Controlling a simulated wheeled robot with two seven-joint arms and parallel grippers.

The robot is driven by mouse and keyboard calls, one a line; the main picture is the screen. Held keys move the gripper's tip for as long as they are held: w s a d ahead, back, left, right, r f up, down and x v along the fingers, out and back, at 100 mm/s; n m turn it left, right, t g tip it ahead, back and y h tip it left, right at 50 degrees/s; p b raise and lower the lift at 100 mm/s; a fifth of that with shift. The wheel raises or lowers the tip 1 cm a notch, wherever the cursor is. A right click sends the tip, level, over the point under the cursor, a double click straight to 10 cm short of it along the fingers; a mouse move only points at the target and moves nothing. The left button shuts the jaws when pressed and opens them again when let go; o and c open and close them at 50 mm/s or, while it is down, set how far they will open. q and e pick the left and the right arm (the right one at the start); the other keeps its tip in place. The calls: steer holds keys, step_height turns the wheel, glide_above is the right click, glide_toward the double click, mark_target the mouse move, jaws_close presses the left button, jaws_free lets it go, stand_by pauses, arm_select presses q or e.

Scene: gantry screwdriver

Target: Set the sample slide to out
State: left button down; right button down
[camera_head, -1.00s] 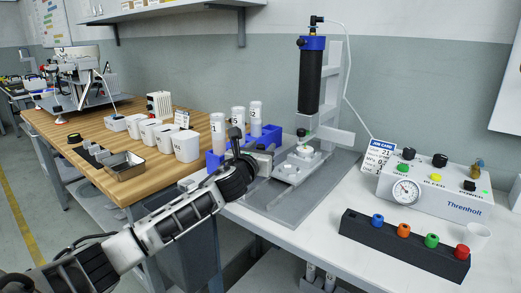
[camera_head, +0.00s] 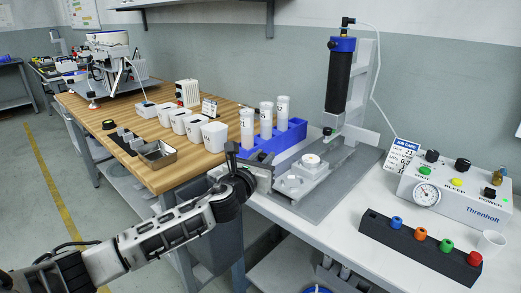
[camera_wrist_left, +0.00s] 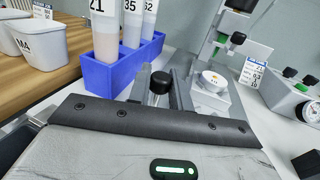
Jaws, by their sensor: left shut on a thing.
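The sample slide (camera_head: 312,170) is a grey plate bearing a pale round piece (camera_head: 310,160), on the rails of the gantry base (camera_head: 338,190). The round piece stands to the front left of the needle tip, clear of the spot below it. It also shows in the wrist view (camera_wrist_left: 213,78). My left gripper (camera_head: 262,174) is at the slide's near left end. In the wrist view, its fingers (camera_wrist_left: 160,88) are shut around a black-topped knob (camera_wrist_left: 160,80). The grip on its lower part is hidden. My right gripper is not in view.
The black and blue dispenser barrel (camera_head: 339,78) hangs over the base. The control box (camera_head: 455,195) and black button bar (camera_head: 418,245) lie right. White tubs (camera_head: 215,135) stand on the wooden bench.

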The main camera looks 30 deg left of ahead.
arm_select(q)
steer(key=c, duration=1.6)
jaws_free()
steer(key=shift+s+f, duration=0.1)
steer(key=shift+f, duration=0.05)
steer(key=o, duration=0.3)
steer(key=shift+s, duration=0.1)
steer(key=s+d, duration=0.1)
steer(key=s, duration=1.5)
steer(key=shift+p, duration=0.4)
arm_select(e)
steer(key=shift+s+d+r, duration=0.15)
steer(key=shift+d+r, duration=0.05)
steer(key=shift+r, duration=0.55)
